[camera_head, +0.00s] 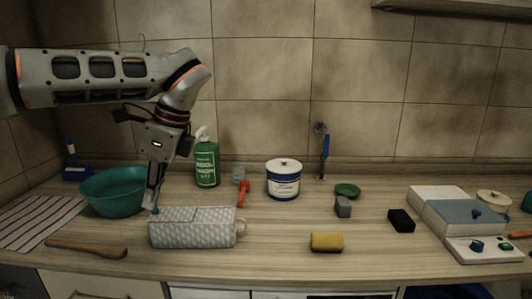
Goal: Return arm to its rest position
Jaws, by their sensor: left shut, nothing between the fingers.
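My left arm comes in from the left, and its gripper (154,209) points down at the left end of a grey patterned pouch (195,232) on the counter. The gripper is shut and holds nothing. Its fingertips are close to the pouch's back left corner; I cannot tell whether they touch it. A teal bowl (104,184) stands just left of the gripper, and the fingers overlap its right edge in the picture. My right gripper is not in view.
A wooden spoon (87,249) and striped cloth (38,222) lie at the left. A green bottle (207,164), white and blue canister (284,181) and yellow sponge (327,242) stand on the counter (280,221). A white box (437,197) is at the right.

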